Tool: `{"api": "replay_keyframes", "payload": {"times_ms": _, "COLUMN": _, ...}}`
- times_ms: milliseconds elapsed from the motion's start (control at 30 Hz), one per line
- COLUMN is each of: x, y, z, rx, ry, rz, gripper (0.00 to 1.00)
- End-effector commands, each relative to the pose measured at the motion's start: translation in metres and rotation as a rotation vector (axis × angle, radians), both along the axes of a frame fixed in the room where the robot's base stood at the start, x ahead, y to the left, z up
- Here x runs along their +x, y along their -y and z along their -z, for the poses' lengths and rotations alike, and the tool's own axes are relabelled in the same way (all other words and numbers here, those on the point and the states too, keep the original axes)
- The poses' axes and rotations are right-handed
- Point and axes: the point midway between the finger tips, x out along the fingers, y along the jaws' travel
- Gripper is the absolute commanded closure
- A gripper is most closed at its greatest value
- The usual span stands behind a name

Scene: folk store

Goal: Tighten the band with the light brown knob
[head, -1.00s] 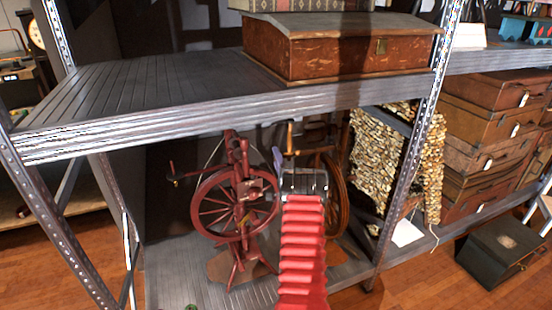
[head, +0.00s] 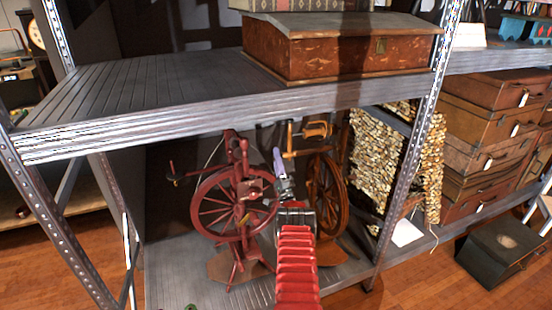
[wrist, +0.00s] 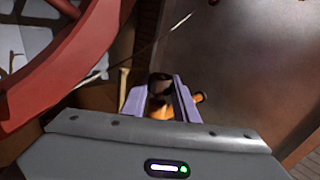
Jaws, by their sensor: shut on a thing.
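A brown spinning wheel (head: 342,190) stands on the lower shelf, right of a red spinning wheel (head: 208,203). My gripper (head: 277,157) is between them, with its pale lilac fingers by the brown wheel's upper frame. In the wrist view my gripper (wrist: 160,95) is shut on a small piece, dark above and light brown below, which I take to be the light brown knob (wrist: 160,111). An orange-brown end (wrist: 199,97) shows just outside the right finger. The knob is hard to make out in the head view. I cannot tell how tight the band is.
The upper shelf (head: 130,95) overhangs the wheels and carries a brown wooden box (head: 335,60). A shelf post (head: 410,160) and a mass of strung pale pieces (head: 375,150) stand at the right. The red wheel's rim (wrist: 65,60) is close at the left in the wrist view.

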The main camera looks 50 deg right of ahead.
Motion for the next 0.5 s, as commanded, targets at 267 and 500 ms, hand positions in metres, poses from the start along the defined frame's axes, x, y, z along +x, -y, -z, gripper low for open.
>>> {"api": "replay_keyframes", "payload": {"times_ms": 267, "x": -0.0005, "y": -0.0005, "z": 0.0078, "rx": -0.022, "ry": 0.035, "rz": 0.000, "gripper": 0.96}}
{"api": "replay_keyframes", "payload": {"times_ms": 500, "x": -0.0007, "y": -0.0003, "z": 0.0073, "rx": -0.030, "ry": 0.045, "rz": 0.001, "gripper": 0.96}}
